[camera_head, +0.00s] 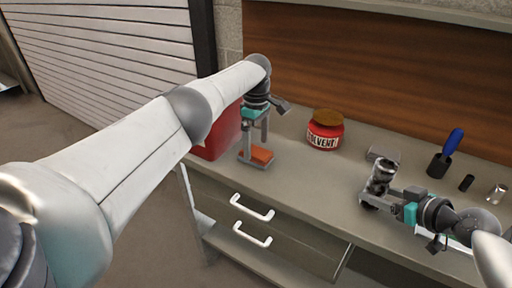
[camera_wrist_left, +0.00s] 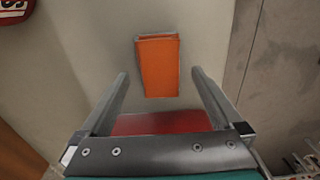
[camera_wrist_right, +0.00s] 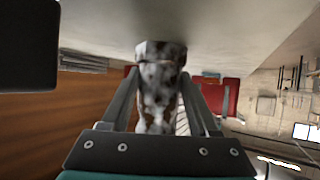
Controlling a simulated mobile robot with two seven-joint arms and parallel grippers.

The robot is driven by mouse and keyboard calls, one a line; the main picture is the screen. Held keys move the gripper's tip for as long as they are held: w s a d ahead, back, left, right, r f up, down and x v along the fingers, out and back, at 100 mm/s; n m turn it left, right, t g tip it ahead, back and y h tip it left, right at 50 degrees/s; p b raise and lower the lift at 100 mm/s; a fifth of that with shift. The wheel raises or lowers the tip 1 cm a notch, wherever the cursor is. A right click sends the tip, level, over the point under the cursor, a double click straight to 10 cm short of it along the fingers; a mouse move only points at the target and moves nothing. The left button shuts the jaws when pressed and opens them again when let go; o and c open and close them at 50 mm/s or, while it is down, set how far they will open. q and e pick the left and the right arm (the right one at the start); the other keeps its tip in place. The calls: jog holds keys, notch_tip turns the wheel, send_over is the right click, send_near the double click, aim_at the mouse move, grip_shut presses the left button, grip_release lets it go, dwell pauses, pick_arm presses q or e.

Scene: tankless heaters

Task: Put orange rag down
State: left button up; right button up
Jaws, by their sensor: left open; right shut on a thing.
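The orange rag (camera_head: 262,156) is a small folded block lying on the grey counter near its front edge. In the left wrist view the rag (camera_wrist_left: 158,68) lies just beyond and between the fingertips. My left gripper (camera_head: 255,146) is open and empty, pointing down over the rag, with its fingers apart from it. My right gripper (camera_head: 376,198) is shut on a mottled metal fitting (camera_head: 382,176). That fitting also shows between the fingers in the right wrist view (camera_wrist_right: 160,85), close to the counter surface.
A red container (camera_head: 222,138) stands at the counter's left end, close to my left gripper. A red solvent jar (camera_head: 325,132) stands behind. The middle counter is clear.

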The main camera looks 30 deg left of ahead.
pick_arm(q)
notch_tip(320, 180, up, 10)
jog(key=shift+r, duration=0.2)
dwell(0.4)
jog(key=y, duration=0.5)
send_over(264, 154)
notch_tip(264, 154, down, 7)
jog(key=shift+r, duration=0.2)
jog(key=shift+h, duration=0.3)
jog(key=shift+x, duration=3)
jog(key=shift+d+f, duration=0.1)
jog(key=shift+f, duration=0.2)
jog(key=c, duration=1.5)
notch_tip(264, 154, up, 11)
jog(key=shift+f, duration=0.2)
